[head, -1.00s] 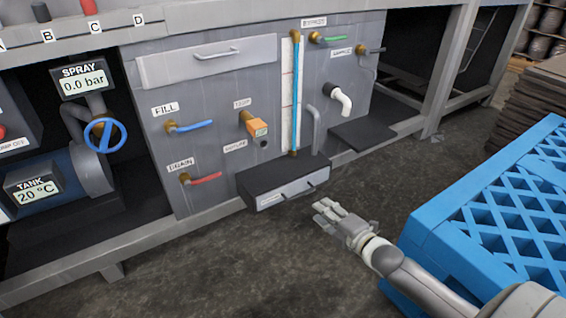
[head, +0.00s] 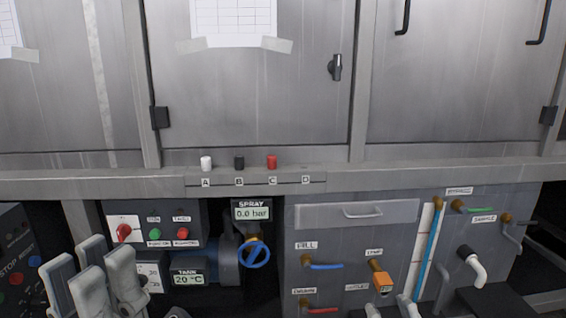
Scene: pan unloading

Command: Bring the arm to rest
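My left gripper (head: 94,268) stands at the lower left in the head view, fingers pointing up, in front of the dark control box. Its pale grey fingers look spread, with nothing seen between them. My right gripper (head: 390,309) shows only as two pale fingertips at the bottom edge, below the orange-handled valve (head: 382,283). The tips are apart and nothing is seen between them. The rest of the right arm is out of view. Neither gripper visibly holds anything.
Steel cabinet doors (head: 250,100) fill the upper view. Below the ledge are a spray gauge (head: 252,211), a blue valve wheel (head: 254,254), a blue fill handle (head: 326,266), a red drain handle (head: 322,310) and a white spout (head: 476,268). White, black and red knobs stand on the ledge.

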